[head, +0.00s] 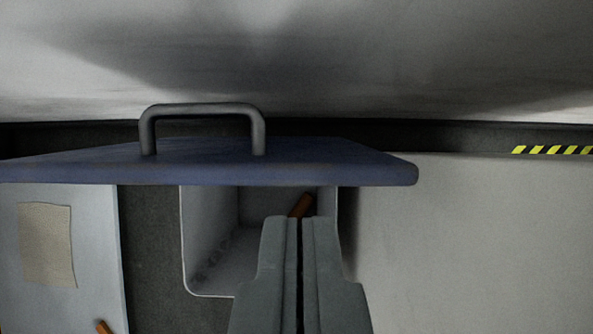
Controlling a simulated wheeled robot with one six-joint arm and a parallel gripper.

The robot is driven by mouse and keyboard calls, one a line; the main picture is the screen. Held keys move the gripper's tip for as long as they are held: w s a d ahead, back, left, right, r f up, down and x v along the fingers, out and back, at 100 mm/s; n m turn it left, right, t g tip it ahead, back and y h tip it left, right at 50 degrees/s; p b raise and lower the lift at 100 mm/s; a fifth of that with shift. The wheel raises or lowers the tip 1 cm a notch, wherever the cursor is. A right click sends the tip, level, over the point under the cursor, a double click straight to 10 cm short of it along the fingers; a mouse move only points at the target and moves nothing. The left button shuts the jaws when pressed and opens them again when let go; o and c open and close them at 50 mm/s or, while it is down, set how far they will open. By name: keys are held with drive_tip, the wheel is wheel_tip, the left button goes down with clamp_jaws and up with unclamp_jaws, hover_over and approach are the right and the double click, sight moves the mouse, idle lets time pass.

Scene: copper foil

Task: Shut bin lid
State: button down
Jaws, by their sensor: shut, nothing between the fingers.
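The blue lid (330,165) with its grey bar handle (203,110) lies across the middle of the head view, seen nearly edge-on. Below its front edge the pale bin (210,240) shows its open inside, so the lid is not closed over it. The lid's hinge cannot be made out. My gripper (299,222) is shut and empty, in front of the bin's opening and below the lid's edge. It hides the bin's lower right part. Whether it touches the bin cannot be told.
An orange-brown piece (302,205) shows inside the bin, and another (103,326) at the bottom left. A pale panel with a tan paper sheet (47,245) stands at the left. A yellow-black striped strip (550,150) marks the far right, above a bare pale surface (480,240).

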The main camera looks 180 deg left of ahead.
hover_over(301, 155)
wheel_tip(301, 155, down, 8)
drive_tip(key=shift+a, duration=0.1)
idle(0.5)
